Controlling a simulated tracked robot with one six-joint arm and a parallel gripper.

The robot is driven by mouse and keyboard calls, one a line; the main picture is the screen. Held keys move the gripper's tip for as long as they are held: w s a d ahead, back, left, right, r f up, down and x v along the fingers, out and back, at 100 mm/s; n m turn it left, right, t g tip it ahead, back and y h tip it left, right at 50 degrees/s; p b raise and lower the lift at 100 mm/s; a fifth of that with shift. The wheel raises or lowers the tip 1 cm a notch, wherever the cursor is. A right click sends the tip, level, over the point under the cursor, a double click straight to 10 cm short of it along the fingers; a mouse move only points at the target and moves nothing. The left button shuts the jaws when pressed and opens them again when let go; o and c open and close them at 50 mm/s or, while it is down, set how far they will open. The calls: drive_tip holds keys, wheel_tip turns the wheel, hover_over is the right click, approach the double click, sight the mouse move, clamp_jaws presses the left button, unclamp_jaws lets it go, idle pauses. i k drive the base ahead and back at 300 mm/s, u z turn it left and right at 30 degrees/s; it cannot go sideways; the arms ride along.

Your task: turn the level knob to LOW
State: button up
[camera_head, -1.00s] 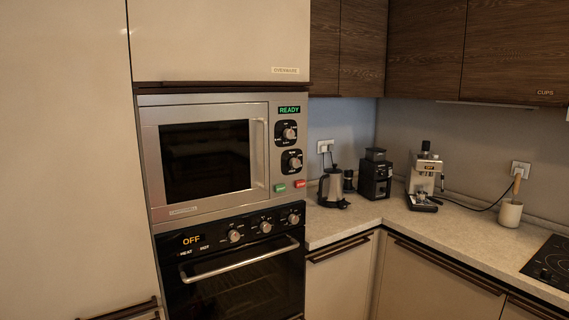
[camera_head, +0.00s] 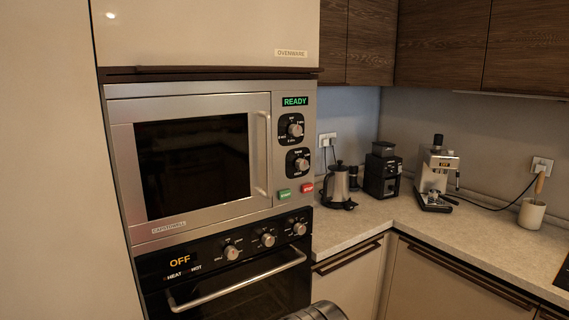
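The microwave (camera_head: 200,165) is built into the tall cabinet, door closed, with a green READY display (camera_head: 295,101). Its right panel carries an upper knob (camera_head: 295,130) and a lower knob (camera_head: 301,164), each on a black plate with small labels. The labels are too small to read surely, so I cannot tell which is the level knob or where its pointer stands. My gripper is not in view; a rounded grey metal part, probably of my arm, shows at the bottom edge.
Below the knobs are a green button (camera_head: 284,194) and a red button (camera_head: 307,188). The oven (camera_head: 230,275) beneath shows OFF, with several knobs and a protruding handle (camera_head: 240,281). A kettle (camera_head: 338,186), grinder (camera_head: 382,172) and coffee machine (camera_head: 434,177) stand on the counter at right.

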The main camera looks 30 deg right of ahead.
sight(301, 165)
drive_tip(key=z, duration=0.1)
drive_tip(key=i, duration=1.15)
drive_tip(key=z, duration=0.4)
